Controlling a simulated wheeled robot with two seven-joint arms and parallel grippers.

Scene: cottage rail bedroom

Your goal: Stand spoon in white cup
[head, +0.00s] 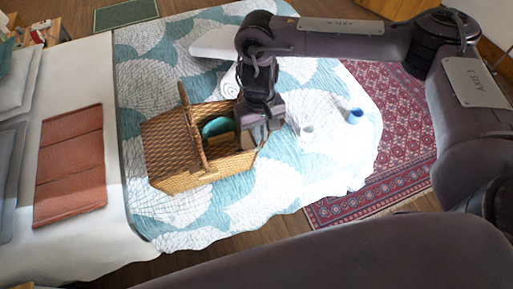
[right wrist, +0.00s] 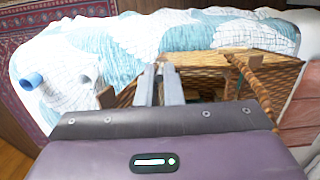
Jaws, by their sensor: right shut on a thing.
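The white cup (head: 307,131) stands on the bed to the right of the wicker basket. It blends into the pale quilt and also shows in the right wrist view (right wrist: 86,80). My right gripper (head: 262,136) is over the right end of the basket, left of the cup and apart from it. In the right wrist view its fingers (right wrist: 168,84) are close together, shut on a thin thing that barely shows at the tips, apparently the spoon. Most of the spoon is hidden, so its tilt cannot be told. My left gripper is not in view.
The wicker basket (head: 190,178) has a raised handle and a teal thing (head: 217,126) inside. The quilt in front of the cup is clear.

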